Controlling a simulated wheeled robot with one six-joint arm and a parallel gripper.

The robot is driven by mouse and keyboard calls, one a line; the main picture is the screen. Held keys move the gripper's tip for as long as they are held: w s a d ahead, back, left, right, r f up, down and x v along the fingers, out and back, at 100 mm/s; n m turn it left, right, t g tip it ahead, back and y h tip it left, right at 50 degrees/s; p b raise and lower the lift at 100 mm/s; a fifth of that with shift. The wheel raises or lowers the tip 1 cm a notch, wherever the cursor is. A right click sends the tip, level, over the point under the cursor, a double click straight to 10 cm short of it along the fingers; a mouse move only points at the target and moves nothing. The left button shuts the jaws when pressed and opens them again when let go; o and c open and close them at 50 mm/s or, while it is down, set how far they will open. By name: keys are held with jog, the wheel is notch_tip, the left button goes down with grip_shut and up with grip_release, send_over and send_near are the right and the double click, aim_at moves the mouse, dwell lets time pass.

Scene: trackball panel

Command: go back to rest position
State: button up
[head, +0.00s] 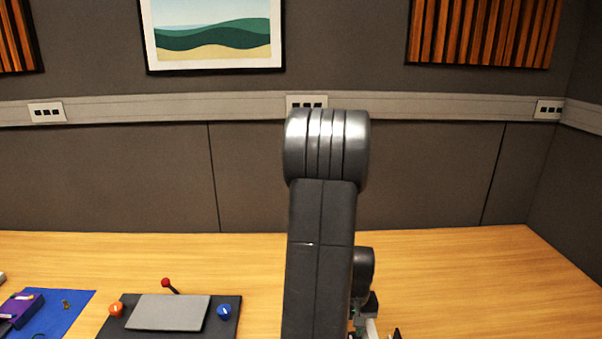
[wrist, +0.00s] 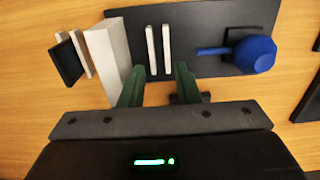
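My gripper (wrist: 158,84) shows in the wrist view with its two green fingers apart and only wood tabletop and part of a dark panel seen between them. It looks empty. In the head view my arm rises up the middle and its wrist end (head: 364,290) is low, right of the arm; the fingers are not clear there. In the wrist view a dark panel (wrist: 207,28) lies beyond the fingers, with two thin white bars and a blue handled part (wrist: 252,54) on it. A white block (wrist: 108,62) is beside the left finger; contact cannot be told.
A dark panel (head: 233,304) on the wooden table (head: 450,270) carries a grey plate (head: 170,313), orange knob (head: 116,309), blue knob (head: 224,312) and red-tipped lever (head: 167,284). A blue mat (head: 75,305) holds a purple box (head: 25,307). The table's far right is clear.

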jog(key=shift+f, duration=2.1)
